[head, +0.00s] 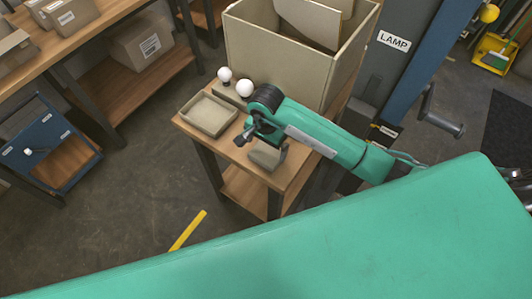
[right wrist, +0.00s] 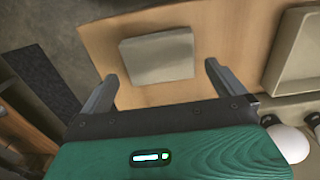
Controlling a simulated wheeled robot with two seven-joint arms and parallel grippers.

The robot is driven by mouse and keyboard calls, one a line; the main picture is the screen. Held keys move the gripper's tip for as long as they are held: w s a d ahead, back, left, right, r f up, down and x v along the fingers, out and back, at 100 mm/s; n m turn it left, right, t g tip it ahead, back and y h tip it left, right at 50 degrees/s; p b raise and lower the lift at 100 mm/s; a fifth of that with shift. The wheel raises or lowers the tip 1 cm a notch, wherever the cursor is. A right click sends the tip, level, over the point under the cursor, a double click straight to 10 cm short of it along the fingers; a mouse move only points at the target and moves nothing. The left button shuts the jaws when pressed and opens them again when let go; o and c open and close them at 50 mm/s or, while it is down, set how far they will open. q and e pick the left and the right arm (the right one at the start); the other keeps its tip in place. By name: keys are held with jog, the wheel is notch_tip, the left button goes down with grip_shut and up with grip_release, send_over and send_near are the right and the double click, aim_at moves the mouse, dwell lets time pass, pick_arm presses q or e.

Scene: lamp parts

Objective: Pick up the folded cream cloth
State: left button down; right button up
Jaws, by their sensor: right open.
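The folded cream cloth (head: 265,157) lies on the small wooden table, near its front edge. It shows in full as a pale, flat block in the right wrist view (right wrist: 157,57). My right gripper (head: 262,147) is above the table and partly covers the cloth in the head view. In the right wrist view its two fingers (right wrist: 160,76) are apart, with nothing between them, and the cloth lies beyond their tips. My left gripper is not in view.
A shallow beige tray (head: 184,119) stands left of the cloth. White bulbs (head: 224,74) stand behind the tray. A large open cardboard box (head: 262,62) stands behind them, beside a column with a LAMP sign (head: 394,41). Bare tabletop surrounds the cloth.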

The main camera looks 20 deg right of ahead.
aim_at(266, 154)
notch_tip(266, 154, down, 3)
jog(key=shift+s+f+p, duration=0.1)
jog(key=shift+p, duration=0.65)
jog(key=shift+f, duration=0.4)
jog(key=c, duration=0.7)
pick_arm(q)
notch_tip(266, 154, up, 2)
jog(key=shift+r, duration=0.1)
